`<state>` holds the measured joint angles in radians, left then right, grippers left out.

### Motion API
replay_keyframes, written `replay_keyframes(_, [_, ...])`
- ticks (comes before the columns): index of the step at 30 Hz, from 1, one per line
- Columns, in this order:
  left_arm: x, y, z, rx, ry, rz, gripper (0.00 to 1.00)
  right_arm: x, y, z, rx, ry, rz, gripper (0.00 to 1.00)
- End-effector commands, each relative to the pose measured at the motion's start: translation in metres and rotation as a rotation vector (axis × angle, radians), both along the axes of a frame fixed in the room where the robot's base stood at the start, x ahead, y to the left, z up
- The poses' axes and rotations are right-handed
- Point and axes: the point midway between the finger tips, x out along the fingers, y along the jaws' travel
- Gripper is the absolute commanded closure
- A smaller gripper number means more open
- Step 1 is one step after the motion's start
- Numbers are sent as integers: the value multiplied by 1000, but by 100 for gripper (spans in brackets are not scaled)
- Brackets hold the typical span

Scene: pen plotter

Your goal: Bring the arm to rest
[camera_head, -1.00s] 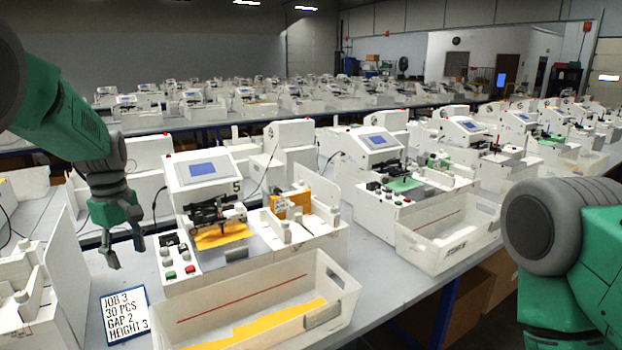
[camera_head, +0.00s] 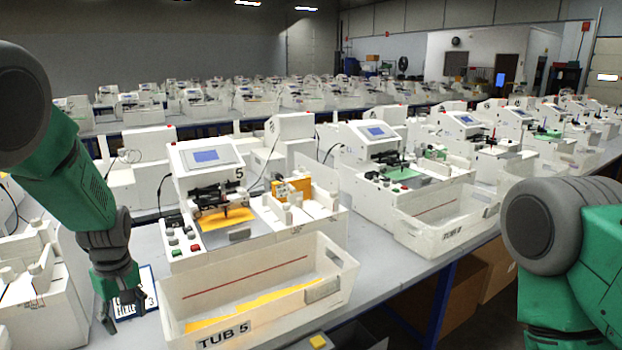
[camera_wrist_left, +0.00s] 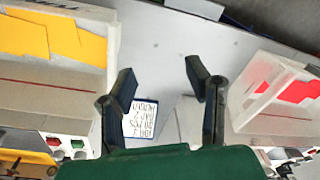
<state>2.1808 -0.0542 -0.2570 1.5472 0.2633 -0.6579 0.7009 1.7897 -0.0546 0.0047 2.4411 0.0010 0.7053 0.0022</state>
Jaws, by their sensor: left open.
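My left gripper (camera_head: 122,312) hangs down at the lower left of the head view, in front of the job card (camera_head: 148,285), which it partly hides. In the left wrist view its two fingers (camera_wrist_left: 165,92) are spread apart with nothing between them, and the job card (camera_wrist_left: 142,120) lies flat on the table beyond them. My right arm (camera_head: 565,250) shows at the right edge of the head view; its gripper is out of the picture.
Plotter number 5 (camera_head: 205,160) stands right of my left gripper, with white tub 5 (camera_head: 255,270) in front, holding yellow sheets. Another white machine (camera_head: 30,295) stands at the left. A tub with red pieces (camera_wrist_left: 265,95) shows in the wrist view. Bare table (camera_wrist_left: 170,55) lies between the tubs.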

Motion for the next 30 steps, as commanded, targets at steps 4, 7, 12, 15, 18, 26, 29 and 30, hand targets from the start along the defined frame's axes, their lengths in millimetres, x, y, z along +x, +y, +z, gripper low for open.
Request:
replay_keyframes(4, [-42,-5,-92,28,31,-135,56,0,0,-30,0,0,0,57])
replay_keyframes(7, [-85,-11,-158,47,48,-271,56,0,0,-51,0,0,0,57])
replay_keyframes(12, [-175,-32,-253,53,64,-541,56,0,0,-90,0,0,0,57])
replay_keyframes(15, [-232,-49,-294,36,62,-710,56,0,0,-112,0,0,0,57])
replay_keyframes(18, [-283,-67,-320,9,51,-862,56,0,0,-132,0,1,0,57])
replay_keyframes(26, [-345,-95,-333,-40,3,-1060,56,0,0,-152,0,0,0,57])
replay_keyframes(29, [-348,-96,-331,-41,-1,-1072,56,0,0,-151,0,0,0,57])
replay_keyframes(30, [-347,-96,-331,-41,-1,-1072,56,0,0,-151,0,0,0,57])
